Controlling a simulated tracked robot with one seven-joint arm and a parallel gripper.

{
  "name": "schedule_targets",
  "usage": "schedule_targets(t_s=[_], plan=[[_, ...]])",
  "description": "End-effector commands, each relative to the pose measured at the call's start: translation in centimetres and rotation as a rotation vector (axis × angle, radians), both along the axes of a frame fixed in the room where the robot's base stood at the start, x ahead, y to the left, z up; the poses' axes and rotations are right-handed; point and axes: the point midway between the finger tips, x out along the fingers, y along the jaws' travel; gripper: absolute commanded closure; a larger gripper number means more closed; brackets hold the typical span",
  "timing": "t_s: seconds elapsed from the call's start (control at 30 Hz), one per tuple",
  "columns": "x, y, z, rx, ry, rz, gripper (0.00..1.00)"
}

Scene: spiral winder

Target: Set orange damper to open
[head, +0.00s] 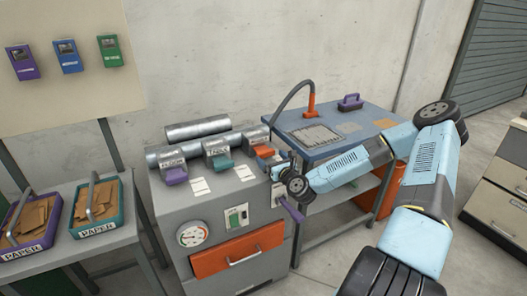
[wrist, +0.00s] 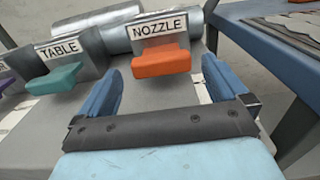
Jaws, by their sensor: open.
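The orange damper (wrist: 161,61) is a flat orange handle on a grey block labelled NOZZLE, in the upper middle of the wrist view. I see no contact; the exact gap is hard to judge. In the head view my gripper (head: 280,170) is at the cabinet's right edge.
A teal damper (wrist: 58,80) labelled TABLE is left of the orange one, and a purple damper (head: 176,176) is further left. Silver pipes (head: 197,129) run behind. A blue-topped table (head: 355,125) with a hose stands to the right. A purple lever (head: 291,210) juts from the cabinet's right side.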

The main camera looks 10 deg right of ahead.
Motion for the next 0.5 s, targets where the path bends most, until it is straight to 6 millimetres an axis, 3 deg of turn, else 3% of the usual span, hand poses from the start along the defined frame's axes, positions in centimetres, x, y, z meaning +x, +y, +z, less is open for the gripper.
schedule_targets(t_s=[0.3,0.5], plan=[[5.0,1.6,0.0,-0.003,-0.001,0.001,0.00],[6.6,2.0,0.0,-0.001,0.000,0.001,0.00]])
